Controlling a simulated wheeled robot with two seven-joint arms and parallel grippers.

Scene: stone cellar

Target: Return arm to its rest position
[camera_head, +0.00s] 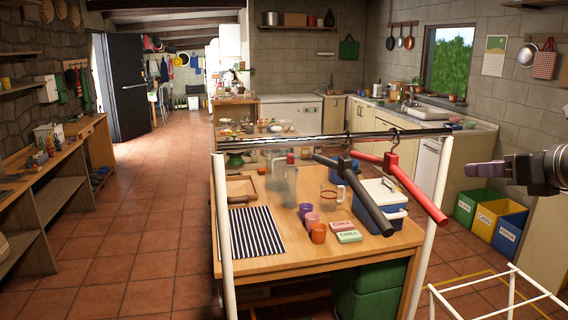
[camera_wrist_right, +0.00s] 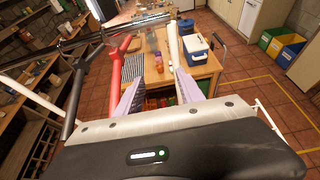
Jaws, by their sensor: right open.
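My right gripper (camera_head: 480,170) is at the right edge of the head view, its fingers pointing left. It is apart from the clothes rack and holds nothing. In the right wrist view its two pale fingers (camera_wrist_right: 158,92) stand apart with a gap between them. A red hanger (camera_head: 412,190) and a dark grey hanger (camera_head: 362,196) hang from the rack's rail (camera_head: 330,137). The red hanger also shows in the right wrist view (camera_wrist_right: 115,75), left of the fingers. My left gripper is out of view.
Behind the rack stands a wooden table (camera_head: 300,262) with a striped cloth (camera_head: 255,232), cups and a blue cooler (camera_head: 383,205). Coloured bins (camera_head: 492,220) stand at the right. A white frame (camera_head: 500,290) stands at the lower right. Tiled floor (camera_head: 150,230) is clear at left.

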